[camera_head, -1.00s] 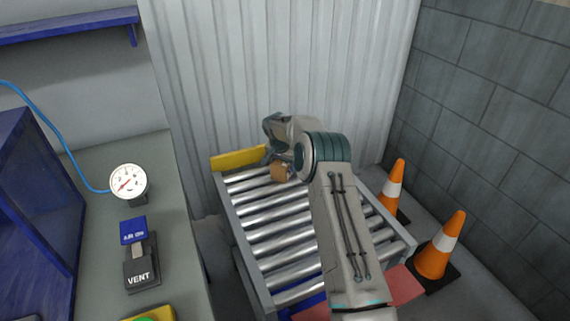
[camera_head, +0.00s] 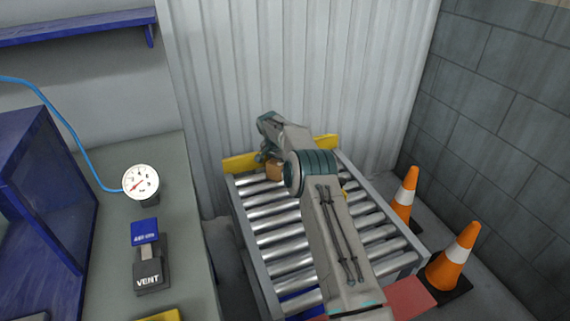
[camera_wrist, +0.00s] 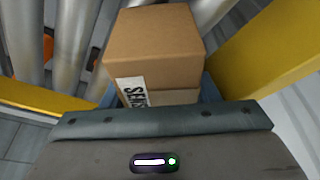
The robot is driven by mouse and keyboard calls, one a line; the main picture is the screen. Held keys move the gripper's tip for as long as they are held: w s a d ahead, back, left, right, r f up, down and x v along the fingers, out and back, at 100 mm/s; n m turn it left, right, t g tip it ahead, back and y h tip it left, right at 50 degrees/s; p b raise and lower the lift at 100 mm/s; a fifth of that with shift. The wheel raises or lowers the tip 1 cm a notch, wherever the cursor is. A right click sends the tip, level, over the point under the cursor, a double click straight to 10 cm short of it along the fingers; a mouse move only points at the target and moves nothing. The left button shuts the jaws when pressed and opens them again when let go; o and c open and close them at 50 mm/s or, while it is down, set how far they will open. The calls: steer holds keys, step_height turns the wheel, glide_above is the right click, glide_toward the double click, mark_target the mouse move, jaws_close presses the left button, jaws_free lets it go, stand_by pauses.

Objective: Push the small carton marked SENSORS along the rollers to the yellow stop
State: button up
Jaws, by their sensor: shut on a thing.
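The small brown carton (camera_head: 274,170) is on the far end of the rollers, close to the yellow stop (camera_head: 240,163). In the wrist view the carton (camera_wrist: 152,42) fills the middle, with a white label reading "SENS" and the rest hidden. My gripper (camera_head: 266,158) is shut on the carton, with blue-grey finger parts showing at its sides in the wrist view. The stop spans the far end of the table, and my arm hides its middle. The wrist view shows yellow at the right (camera_wrist: 290,52) and lower left. I cannot tell whether the carton touches the stop.
The roller table (camera_head: 278,240) has bare rollers on both sides of my arm. Two orange cones (camera_head: 453,256) stand at its right. A grey bench with a gauge (camera_head: 141,182) and a vent valve (camera_head: 148,262) is at the left. A corrugated wall is behind the stop.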

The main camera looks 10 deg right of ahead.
steer(key=shift+o, duration=0.2)
steer(key=shift+w+a+r, duration=0.3)
steer(key=shift+w+a, duration=0.1)
steer(key=shift+a, duration=0.25)
steer(key=shift+o, duration=0.9)
steer(key=shift+w+a+r, duration=0.1)
steer(key=shift+a+r, duration=0.05)
steer(key=shift+a, duration=0.35)
steer(key=o, duration=1)
steer(key=shift+d+r, duration=0.1)
steer(key=shift+r, duration=0.55)
steer(key=shift+o, duration=0.7)
steer(key=v, duration=1)
steer(key=shift+s+d+r, duration=0.1)
steer(key=shift+s+r, duration=0.15)
steer(key=shift+s, duration=0.2)
steer(key=shift+s+r, duration=0.25)
steer(key=shift+r, duration=0.2)
